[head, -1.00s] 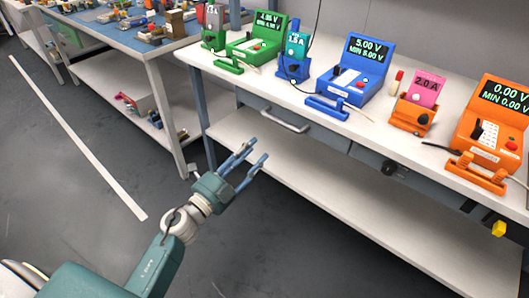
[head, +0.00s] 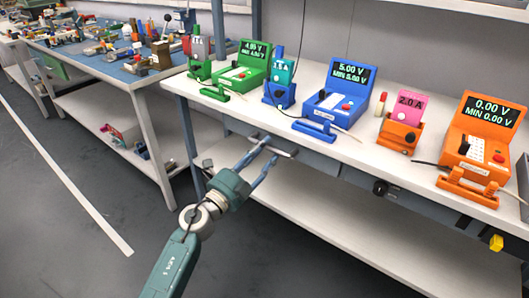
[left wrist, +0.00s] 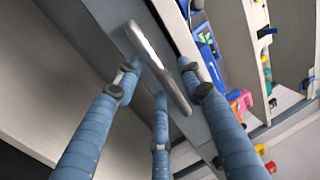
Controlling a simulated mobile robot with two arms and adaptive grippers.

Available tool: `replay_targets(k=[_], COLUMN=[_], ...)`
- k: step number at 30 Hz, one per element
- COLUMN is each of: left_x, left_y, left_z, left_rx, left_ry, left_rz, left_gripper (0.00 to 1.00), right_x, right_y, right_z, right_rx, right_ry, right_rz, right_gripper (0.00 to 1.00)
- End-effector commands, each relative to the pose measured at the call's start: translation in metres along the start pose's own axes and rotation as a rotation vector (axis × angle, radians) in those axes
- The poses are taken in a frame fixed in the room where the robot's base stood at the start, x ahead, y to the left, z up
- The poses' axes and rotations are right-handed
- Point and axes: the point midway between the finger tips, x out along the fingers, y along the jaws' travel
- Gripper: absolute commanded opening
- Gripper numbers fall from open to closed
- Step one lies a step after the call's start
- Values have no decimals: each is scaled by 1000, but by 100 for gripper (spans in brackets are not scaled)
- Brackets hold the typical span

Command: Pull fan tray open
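In the left wrist view the open fingers (left wrist: 158,88) lie on both sides of the bar. I cannot tell whether they touch it. My right gripper is not in view.
Green, blue and orange meters (head: 340,95) with small holders stand along the bench top (head: 340,145) above the drawer. A black knob (head: 380,187) and yellow block (head: 496,242) are at the bench front. A lower shelf (head: 330,215) is bare. The floor in front is clear.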

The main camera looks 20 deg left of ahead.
Motion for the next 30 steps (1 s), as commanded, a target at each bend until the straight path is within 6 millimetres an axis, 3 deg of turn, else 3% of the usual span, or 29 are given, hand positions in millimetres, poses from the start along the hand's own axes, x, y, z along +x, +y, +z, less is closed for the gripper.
replay_targets(k=[8,14,22,26,30], left_x=[1,1,-1,-12,-38], left_y=[0,0,0,-2,-6], left_z=[0,0,0,0,-1], left_rx=[-1,0,0,1,1], left_ry=[0,0,0,0,0], left_rz=[1,1,1,4,7], left_gripper=[39,0,0,0,0], right_x=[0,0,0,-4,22], right_y=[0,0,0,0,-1], right_z=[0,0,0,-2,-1], right_rx=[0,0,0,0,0], right_ry=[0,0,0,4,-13], right_rz=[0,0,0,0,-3], right_gripper=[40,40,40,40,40])
